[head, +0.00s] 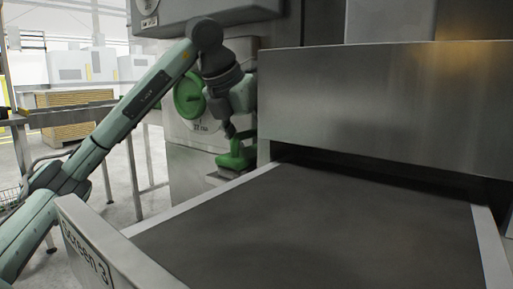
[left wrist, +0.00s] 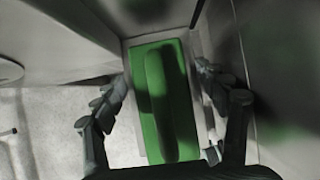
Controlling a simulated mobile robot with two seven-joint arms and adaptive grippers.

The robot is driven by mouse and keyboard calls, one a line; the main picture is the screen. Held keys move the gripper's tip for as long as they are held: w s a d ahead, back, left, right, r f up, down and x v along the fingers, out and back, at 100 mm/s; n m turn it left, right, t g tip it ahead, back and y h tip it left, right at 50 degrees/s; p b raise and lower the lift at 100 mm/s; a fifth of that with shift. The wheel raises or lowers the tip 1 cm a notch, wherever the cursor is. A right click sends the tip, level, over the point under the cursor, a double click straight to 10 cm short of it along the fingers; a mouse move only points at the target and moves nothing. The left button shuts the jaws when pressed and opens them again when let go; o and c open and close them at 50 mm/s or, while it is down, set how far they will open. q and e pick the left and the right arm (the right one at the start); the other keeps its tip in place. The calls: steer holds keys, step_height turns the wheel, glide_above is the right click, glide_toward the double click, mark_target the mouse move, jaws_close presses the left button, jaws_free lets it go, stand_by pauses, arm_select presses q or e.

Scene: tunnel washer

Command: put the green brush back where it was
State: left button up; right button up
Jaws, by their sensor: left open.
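The green brush (head: 236,157) rests on a small grey ledge (head: 218,178) beside the far left corner of the dark belt. My left gripper (head: 231,130) is just above the brush and points down at it. In the left wrist view the brush (left wrist: 168,100), a flat green block with a raised handle along its middle, lies between the two spread fingers of my left gripper (left wrist: 160,82). The fingers are open, with gaps showing on both sides of the handle. My right gripper is in neither view.
A dark flat belt (head: 310,225) with raised metal sides, marked "Screen 3", fills the foreground. A tall steel panel (head: 385,105) stands behind it, close to the right of the left gripper. A green round part (head: 189,97) is behind my left arm.

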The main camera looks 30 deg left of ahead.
arm_select(q)
steer(key=shift+r, duration=0.2)
steer(key=p+v, duration=0.1)
steer(key=v, duration=0.6)
steer(key=shift+r, duration=0.2)
steer(key=p+v, duration=0.1)
steer(key=v, duration=0.2)
steer(key=shift+s+a+r, duration=0.1)
steer(key=shift+s+r, duration=0.15)
steer(key=shift+r, duration=0.1)
steer(key=shift+s+r, duration=0.25)
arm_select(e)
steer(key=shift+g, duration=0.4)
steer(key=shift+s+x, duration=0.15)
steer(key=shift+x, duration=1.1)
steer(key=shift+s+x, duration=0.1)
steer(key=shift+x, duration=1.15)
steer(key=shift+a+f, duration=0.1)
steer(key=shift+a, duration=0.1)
